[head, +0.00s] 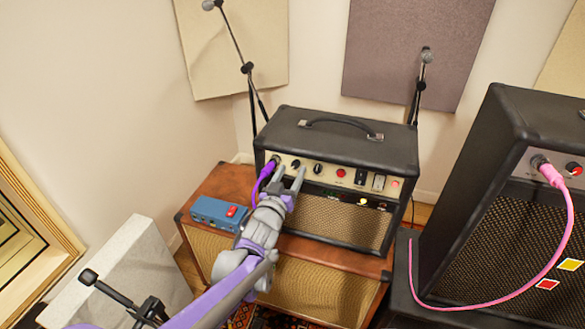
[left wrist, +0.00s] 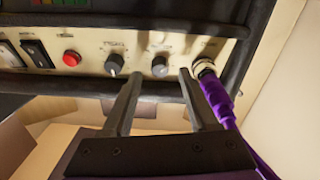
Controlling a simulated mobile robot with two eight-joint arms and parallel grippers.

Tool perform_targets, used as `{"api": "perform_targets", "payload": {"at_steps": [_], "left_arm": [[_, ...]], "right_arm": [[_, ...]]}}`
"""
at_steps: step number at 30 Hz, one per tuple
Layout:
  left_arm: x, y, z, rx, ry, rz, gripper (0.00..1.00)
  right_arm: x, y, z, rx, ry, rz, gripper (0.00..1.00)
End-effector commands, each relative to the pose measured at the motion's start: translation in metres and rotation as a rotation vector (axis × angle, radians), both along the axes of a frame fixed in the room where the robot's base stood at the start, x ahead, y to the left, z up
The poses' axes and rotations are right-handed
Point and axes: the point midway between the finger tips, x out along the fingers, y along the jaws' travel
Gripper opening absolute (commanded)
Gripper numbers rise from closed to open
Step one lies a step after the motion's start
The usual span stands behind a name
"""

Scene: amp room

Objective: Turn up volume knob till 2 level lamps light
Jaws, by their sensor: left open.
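The black amp (head: 345,150) stands on a brown cabinet, its cream control panel facing me. Two dark knobs sit beside the purple plug: the near knob (head: 295,165) and the second knob (head: 318,169). Both also show in the left wrist view, the near knob (left wrist: 160,66) and the second knob (left wrist: 115,65). Their labels are too blurred to read. My left gripper (head: 290,176) is open before the panel. In the wrist view its fingertips (left wrist: 160,80) lie either side of the near knob; contact cannot be told. Small coloured marks (left wrist: 70,4) show at the wrist view's edge; lit lamps cannot be told.
The purple cable (left wrist: 217,100) runs from its jack close beside my fingers. A red button (head: 341,173) and switches sit farther right. A blue pedal box (head: 218,212) lies on the brown cabinet (head: 320,290). Another black amp (head: 500,190) with a pink cable stands right.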

Motion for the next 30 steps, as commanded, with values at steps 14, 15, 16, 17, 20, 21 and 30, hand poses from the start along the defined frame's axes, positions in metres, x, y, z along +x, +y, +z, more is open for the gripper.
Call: {"api": "perform_targets", "payload": {"at_steps": [14,15,16,17,20,21,30], "left_arm": [[0.02,-0.006,0.0,0.001,0.001,0.0,0.59],[0.02,-0.006,0.0,0.001,0.001,0.0,0.59],[0.02,-0.006,0.0,0.001,0.001,0.0,0.54],[0.02,-0.006,0.0,0.001,0.001,0.0,0.49],[0.02,-0.006,0.0,0.001,0.001,0.0,0.31],[0.02,-0.006,0.0,0.001,0.001,0.0,0.23],[0.02,-0.006,0.0,0.001,0.001,0.0,0.0]], "right_arm": [[0.0,0.0,0.002,0.0,-0.001,0.0,0.0],[0.0,0.0,0.002,0.0,-0.001,0.0,0.0],[0.0,0.0,0.002,0.0,-0.001,0.0,0.0],[0.0,0.0,0.002,0.0,-0.001,0.0,0.0],[0.0,0.0,0.002,0.0,-0.001,0.0,0.0],[0.0,0.0,0.002,0.0,-0.001,0.0,0.0],[0.0,0.0,0.002,0.0,-0.001,0.0,0.0]]}}
